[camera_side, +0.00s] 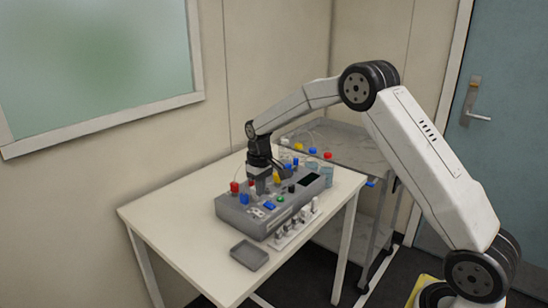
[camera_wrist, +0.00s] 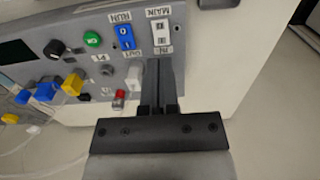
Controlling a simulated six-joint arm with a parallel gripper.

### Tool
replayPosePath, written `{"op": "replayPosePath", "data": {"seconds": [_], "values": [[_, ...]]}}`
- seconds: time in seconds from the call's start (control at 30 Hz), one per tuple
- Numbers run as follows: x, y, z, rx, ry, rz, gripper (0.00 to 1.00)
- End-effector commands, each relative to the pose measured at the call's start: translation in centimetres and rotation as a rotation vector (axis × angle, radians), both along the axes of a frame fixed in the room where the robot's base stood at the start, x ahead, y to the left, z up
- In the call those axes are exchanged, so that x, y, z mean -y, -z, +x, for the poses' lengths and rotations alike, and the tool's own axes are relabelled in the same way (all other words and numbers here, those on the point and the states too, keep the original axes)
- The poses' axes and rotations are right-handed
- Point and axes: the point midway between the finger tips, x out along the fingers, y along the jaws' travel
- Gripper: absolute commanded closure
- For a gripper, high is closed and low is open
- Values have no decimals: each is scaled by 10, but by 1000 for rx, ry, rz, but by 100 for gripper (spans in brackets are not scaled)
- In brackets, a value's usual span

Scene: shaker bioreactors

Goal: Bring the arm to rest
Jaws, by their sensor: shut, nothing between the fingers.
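My gripper (camera_side: 262,186) points down over the top panel of a grey control box (camera_side: 236,214) on the table in the side view. In the wrist view my gripper (camera_wrist: 161,66) has its fingers together with nothing held. The fingertips appear beside the white switch (camera_wrist: 161,33) marked MAIN, near the IN label. I cannot tell whether they touch the panel. A blue switch (camera_wrist: 125,37) marked RUN, a green button (camera_wrist: 92,40) and a black knob (camera_wrist: 54,48) are on the same panel.
The white table (camera_side: 165,213) is bare at left. A grey tray (camera_side: 249,254) lies at its front. A rack with small vials (camera_side: 295,228) stands before the box. Bottles with coloured caps stand behind it. A metal cart (camera_side: 345,142) is behind the table, near a blue door (camera_side: 500,85).

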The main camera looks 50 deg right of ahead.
Motion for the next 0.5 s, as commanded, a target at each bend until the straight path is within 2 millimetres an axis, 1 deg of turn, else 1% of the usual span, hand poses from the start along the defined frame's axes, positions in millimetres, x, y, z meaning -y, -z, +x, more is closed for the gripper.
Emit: {"op": "replayPosePath", "data": {"seconds": [0.37,0.5], "values": [[-1,-1,-1,3,0,-1,100],[-6,-4,-7,11,-1,-2,100]]}}
